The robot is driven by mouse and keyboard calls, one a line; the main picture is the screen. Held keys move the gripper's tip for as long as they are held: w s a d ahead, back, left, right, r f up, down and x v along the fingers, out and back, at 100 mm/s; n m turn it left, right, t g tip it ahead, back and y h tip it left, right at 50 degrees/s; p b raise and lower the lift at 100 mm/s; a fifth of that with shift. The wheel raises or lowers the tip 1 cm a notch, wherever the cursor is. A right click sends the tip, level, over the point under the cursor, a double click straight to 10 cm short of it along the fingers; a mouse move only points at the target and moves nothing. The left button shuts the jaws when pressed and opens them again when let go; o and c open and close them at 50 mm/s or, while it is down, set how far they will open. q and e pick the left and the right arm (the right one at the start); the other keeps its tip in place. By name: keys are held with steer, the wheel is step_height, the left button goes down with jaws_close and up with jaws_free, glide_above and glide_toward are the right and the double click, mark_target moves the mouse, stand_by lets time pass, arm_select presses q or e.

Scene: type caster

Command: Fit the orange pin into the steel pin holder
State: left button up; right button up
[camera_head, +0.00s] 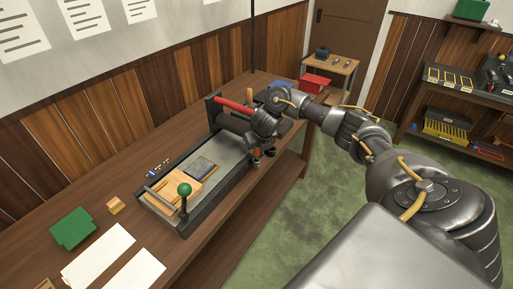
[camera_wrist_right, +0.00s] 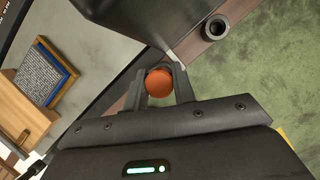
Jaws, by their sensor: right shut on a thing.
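The orange pin (camera_wrist_right: 159,86) shows its round orange end in the right wrist view. My right gripper (camera_wrist_right: 160,74) is shut on it, with one dark finger on each side. The rest of the pin is hidden behind that end. A dark steel ring with a hole (camera_wrist_right: 215,27), which looks like the pin holder, stands up and to the right of the pin, apart from it. My left gripper is not in view.
A dark block (camera_wrist_right: 125,25) stands close beyond the fingers. A red bin (camera_head: 314,83) is behind. Green floor lies right.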

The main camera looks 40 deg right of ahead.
steer(key=shift+f+b, duration=0.3)
steer(key=shift+f, duration=0.1)
stand_by(0.4)
steer(key=shift+r, duration=0.2)
steer(key=shift+r+p, duration=0.2)
steer(key=shift+p, duration=0.2)
steer(key=shift+w, duration=0.1)
stand_by(1.2)
steer(key=shift+f+b, duration=0.35)
steer(key=shift+r+p, duration=0.35)
stand_by(0.7)
